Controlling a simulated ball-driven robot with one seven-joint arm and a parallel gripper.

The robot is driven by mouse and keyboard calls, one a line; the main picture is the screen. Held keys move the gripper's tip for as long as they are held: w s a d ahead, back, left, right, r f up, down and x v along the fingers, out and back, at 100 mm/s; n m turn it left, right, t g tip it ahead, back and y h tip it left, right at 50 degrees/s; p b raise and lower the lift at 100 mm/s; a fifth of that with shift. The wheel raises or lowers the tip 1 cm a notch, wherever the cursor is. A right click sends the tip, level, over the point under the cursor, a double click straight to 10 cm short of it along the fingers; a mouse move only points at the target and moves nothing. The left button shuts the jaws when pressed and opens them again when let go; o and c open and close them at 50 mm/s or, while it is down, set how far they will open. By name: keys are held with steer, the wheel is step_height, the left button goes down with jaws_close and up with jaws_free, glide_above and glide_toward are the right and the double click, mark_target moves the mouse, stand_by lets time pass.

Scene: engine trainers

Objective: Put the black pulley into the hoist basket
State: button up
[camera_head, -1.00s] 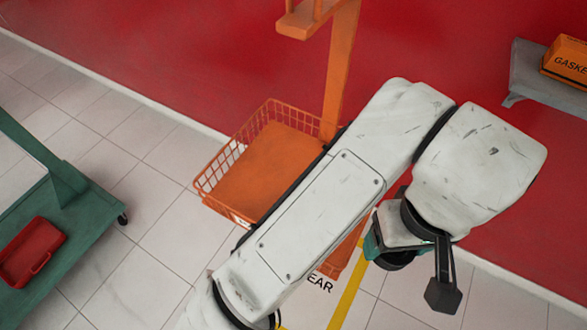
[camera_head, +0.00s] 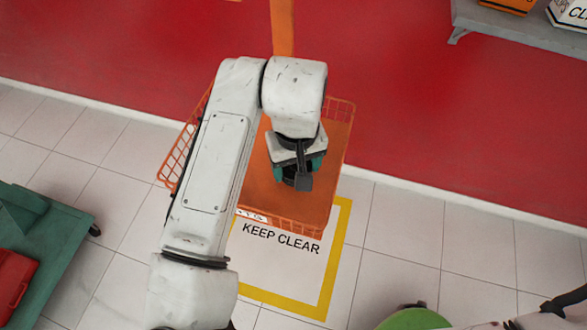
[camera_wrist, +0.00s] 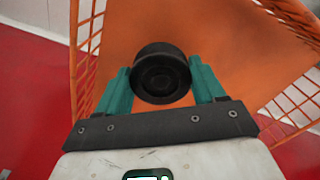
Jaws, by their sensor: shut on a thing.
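The hoist basket (camera_head: 337,150) is an orange wire basket with a flat orange floor, against the red wall in the head view. Its mesh side (camera_wrist: 290,100) also shows in the wrist view. My gripper (camera_head: 297,175) is over the basket, pointing down. In the wrist view, its teal fingers (camera_wrist: 161,88) are shut on the black pulley (camera_wrist: 160,70), a round dark wheel. The pulley is seen against the orange basket floor; its height above that floor is hard to tell. In the head view the pulley is mostly hidden by my gripper.
An orange hoist post (camera_head: 283,28) rises behind the basket. A yellow-framed KEEP CLEAR floor marking (camera_head: 280,240) lies in front. A green cart (camera_head: 55,245) with a red tray (camera_head: 15,280) stands at left. A grey shelf (camera_head: 500,28) with boxes is at upper right.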

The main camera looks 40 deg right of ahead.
mark_target(294, 173)
steer(key=shift+w+a+f, duration=0.1)
steer(key=shift+w+f, duration=0.25)
steer(key=shift+f, duration=1.5)
steer(key=shift+f, duration=0.15)
steer(key=o, duration=1.4)
steer(key=shift+r, duration=3.9)
